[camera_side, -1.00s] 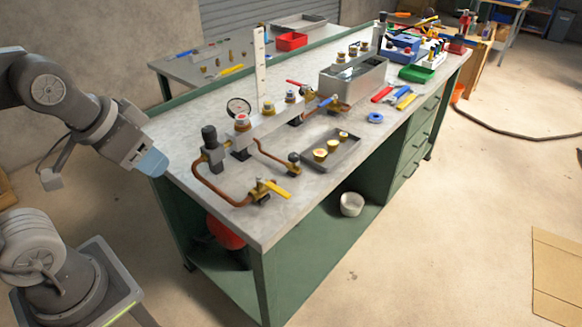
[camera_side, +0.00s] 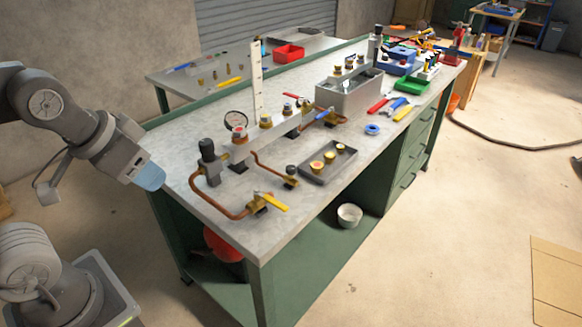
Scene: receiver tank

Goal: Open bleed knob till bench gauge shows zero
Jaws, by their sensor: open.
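My gripper (camera_side: 149,176), light blue at the arm's end, is at the left edge of the bench, open and empty, with its fingers hard to make out. The round white-faced gauge (camera_side: 236,121) stands on the grey manifold block on the bench, its reading too small to tell. A black knob (camera_side: 207,149) tops the fitting at the manifold's near left end. A smaller dark knob (camera_side: 291,170) sits on a brass fitting by the copper pipe; I cannot tell which is the bleed knob. My gripper is left of both, touching neither. A red tank (camera_side: 223,244) is partly hidden under the bench.
A yellow-handled valve (camera_side: 273,201) sits near the bench's front corner. A grey tray (camera_side: 337,163) holds brass fittings. A tall white scale (camera_side: 257,80) rises behind the manifold, and a metal tub (camera_side: 350,97) stands farther right. The bench strip nearest my gripper is clear.

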